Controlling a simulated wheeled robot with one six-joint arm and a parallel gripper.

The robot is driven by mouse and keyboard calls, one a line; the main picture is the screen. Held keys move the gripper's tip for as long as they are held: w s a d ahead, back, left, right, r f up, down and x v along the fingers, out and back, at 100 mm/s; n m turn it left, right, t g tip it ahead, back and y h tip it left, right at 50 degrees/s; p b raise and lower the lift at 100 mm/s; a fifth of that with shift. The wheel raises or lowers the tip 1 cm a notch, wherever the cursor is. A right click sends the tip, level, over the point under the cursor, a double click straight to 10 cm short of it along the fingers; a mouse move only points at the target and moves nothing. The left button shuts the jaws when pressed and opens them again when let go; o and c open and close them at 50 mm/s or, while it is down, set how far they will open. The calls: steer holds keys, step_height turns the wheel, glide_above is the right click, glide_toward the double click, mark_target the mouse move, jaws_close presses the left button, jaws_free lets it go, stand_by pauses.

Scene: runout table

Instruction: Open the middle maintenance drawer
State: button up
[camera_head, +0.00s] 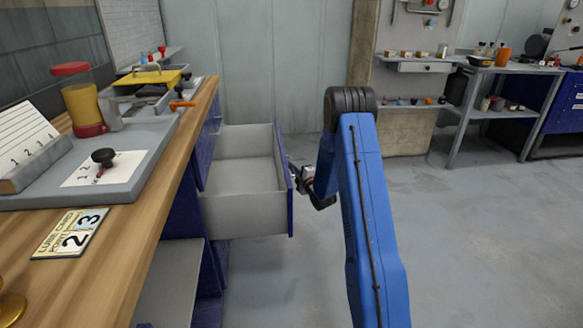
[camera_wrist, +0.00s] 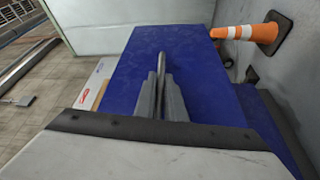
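A maintenance drawer (camera_head: 243,214) with grey inner walls and a blue front stands pulled far out from the blue cabinet under the wooden workbench. It looks empty inside. Its blue front (camera_wrist: 205,75) fills the middle of the wrist view, with a thin metal bar handle (camera_wrist: 162,62) on it. My gripper (camera_head: 301,176) is at the outer side of the drawer front. In the wrist view the two grey fingers (camera_wrist: 161,92) are close together, one on each side of the handle, and appear shut on it. The exact contact is partly hidden by the fingers.
The workbench (camera_head: 130,235) runs along the left, with a lube card (camera_head: 71,233) and a grey tray on it. Floor right of my arm is clear up to the far benches. An orange-white cone (camera_wrist: 250,32) shows in the wrist view.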

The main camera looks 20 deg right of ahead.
steer(key=o, duration=0.4)
steer(key=shift+c, duration=0.2)
steer(key=shift+s, duration=0.1)
steer(key=s+d+f, duration=0.1)
steer(key=s, duration=1.6)
steer(key=shift+f, duration=0.2)
steer(key=shift+s+d, duration=0.1)
